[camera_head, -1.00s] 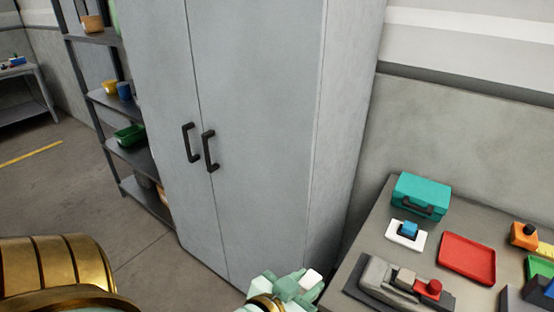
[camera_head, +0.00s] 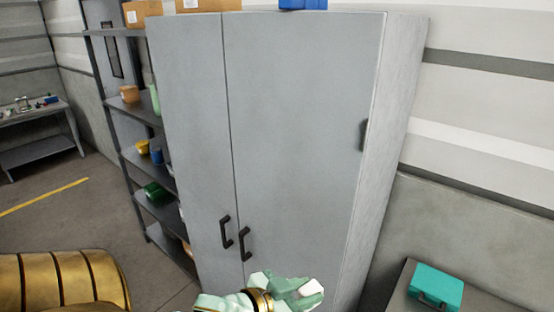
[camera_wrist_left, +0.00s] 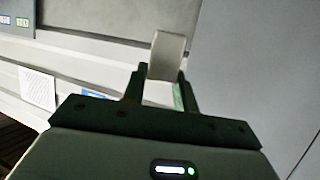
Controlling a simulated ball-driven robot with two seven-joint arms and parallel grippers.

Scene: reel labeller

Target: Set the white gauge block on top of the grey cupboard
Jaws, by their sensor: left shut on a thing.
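The grey cupboard (camera_head: 300,120) stands tall in the middle of the head view, with two shut doors and dark handles. Its top edge is near the upper border of the picture, and little of the top surface shows. My left gripper (camera_head: 304,291) is low in front of the cupboard's right door, well below the top. It is shut on the white gauge block (camera_head: 311,288). In the left wrist view the block (camera_wrist_left: 167,55) sticks out upright between the fingers (camera_wrist_left: 160,85). My right gripper is not in view.
A dark shelf rack (camera_head: 128,130) stands left of the cupboard. A teal case (camera_head: 436,286) sits on a table (camera_head: 398,297) at the lower right.

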